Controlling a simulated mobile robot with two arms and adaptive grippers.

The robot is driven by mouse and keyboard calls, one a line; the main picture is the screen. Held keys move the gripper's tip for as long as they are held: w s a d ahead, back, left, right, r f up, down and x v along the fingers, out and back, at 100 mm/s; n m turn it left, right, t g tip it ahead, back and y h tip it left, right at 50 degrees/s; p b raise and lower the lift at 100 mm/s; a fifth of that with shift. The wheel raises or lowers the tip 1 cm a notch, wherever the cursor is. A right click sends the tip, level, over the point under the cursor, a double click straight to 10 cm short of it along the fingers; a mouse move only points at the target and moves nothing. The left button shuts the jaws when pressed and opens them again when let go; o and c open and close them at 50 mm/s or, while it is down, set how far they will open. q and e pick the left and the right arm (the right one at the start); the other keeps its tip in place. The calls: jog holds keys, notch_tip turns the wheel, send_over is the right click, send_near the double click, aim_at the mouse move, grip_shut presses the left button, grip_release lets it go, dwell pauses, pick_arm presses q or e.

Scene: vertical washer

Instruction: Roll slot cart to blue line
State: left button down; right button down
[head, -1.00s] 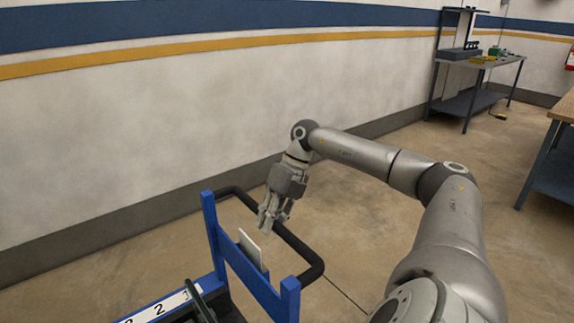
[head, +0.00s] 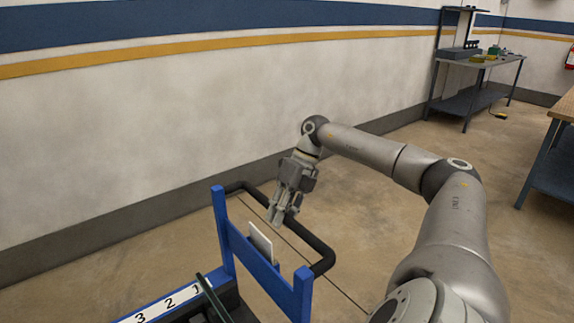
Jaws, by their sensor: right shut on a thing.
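The slot cart (head: 262,272) stands at the lower middle of the head view, with a blue frame, a black bar handle (head: 321,245) and a white strip (head: 168,303) numbered 3, 2, 1. A pale card (head: 261,243) stands at its end frame. My right gripper (head: 277,219) is shut on the handle's bar, its fingers pointing down. The cart's lower part and wheels are out of the picture. My left gripper is not in view. I see no blue line on the floor.
A wall with blue and yellow stripes (head: 200,52) runs along the left and back. A grey workbench (head: 480,62) stands at the far right, and another table (head: 563,105) at the right edge. The floor (head: 380,215) between is clear, with a thin dark seam.

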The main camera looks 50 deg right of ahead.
jog(key=c, duration=1)
grip_release()
jog(key=shift+a, duration=0.1)
jog(key=shift+c, duration=0.2)
jog(key=p+v, duration=0.8)
jog(key=v, duration=0.2)
jog(key=shift+r, duration=0.2)
